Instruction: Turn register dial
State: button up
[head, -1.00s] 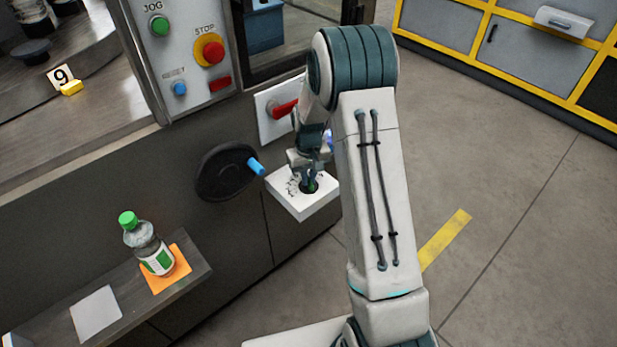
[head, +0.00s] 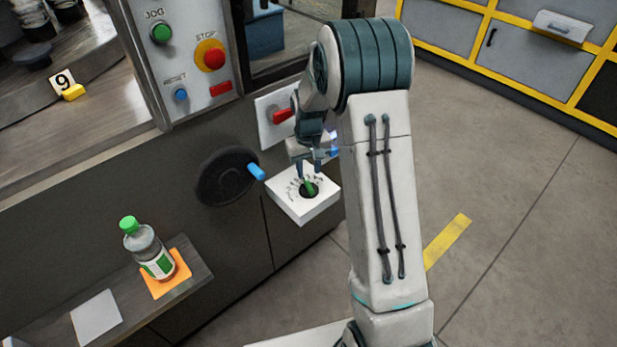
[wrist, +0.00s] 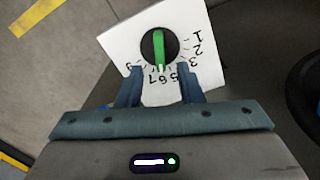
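The register dial (head: 309,188) is a black round knob with a green pointer bar, on the sloped top of a white box (head: 298,207) fixed to the dark machine front. In the wrist view the dial (wrist: 148,47) shows whole, with printed numbers around it. Its green bar lies nearly upright in that picture, its lower end toward the numbers around 6 and 7; I cannot tell exactly which one. My gripper (head: 315,165) is just above the dial, apart from it. In the wrist view my gripper (wrist: 159,72) has its fingers spread with nothing between them.
A black handwheel with a blue handle (head: 257,172) sits left of the box. A red rotary switch (head: 283,116) is above it. A bottle (head: 150,252) stands on an orange mat on the low shelf. Open floor (head: 500,210) lies to the right.

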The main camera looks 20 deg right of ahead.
aim_at(309, 185)
notch_tip(309, 185, up, 8)
jog(key=shift+r, duration=0.15)
dwell(0.5)
jog(key=s+a+r+t+p, duration=0.1)
jog(key=s+r+p, duration=0.4)
jog(key=s+r, duration=0.8)
jog(key=s+r+m+t+p, duration=0.1)
jog(key=s+r+p, duration=0.3)
jog(key=s, duration=1)
jog(key=shift+a+r+t, duration=0.35)
jog(key=shift+a+t, duration=0.05)
